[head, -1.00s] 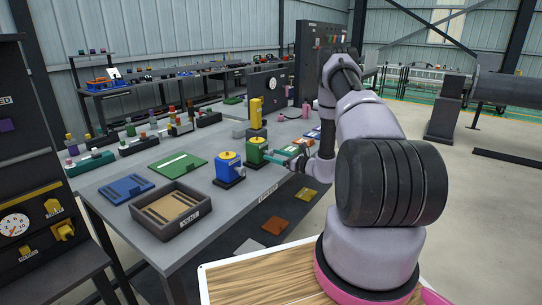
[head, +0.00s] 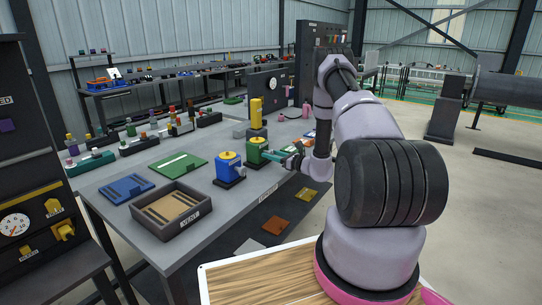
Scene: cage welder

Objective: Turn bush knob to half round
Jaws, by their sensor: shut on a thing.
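A green unit (head: 254,155) with a yellow top stands near the front edge of the grey bench. My gripper (head: 270,153) reaches it from the right, with its teal fingers level with the unit's side. The fingers are shut on a small knob on that side; the fingers hide most of it. I cannot read the knob's pointer or any marks around it. A similar blue unit (head: 229,170) with a yellow top stands to the left, apart from my gripper.
A dark tray (head: 160,229) marked VENT, a blue panel (head: 126,188) and a green panel (head: 178,163) lie on the bench to the left. A yellow post (head: 256,110) stands just behind the green unit. A dark cabinet (head: 30,170) is at far left.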

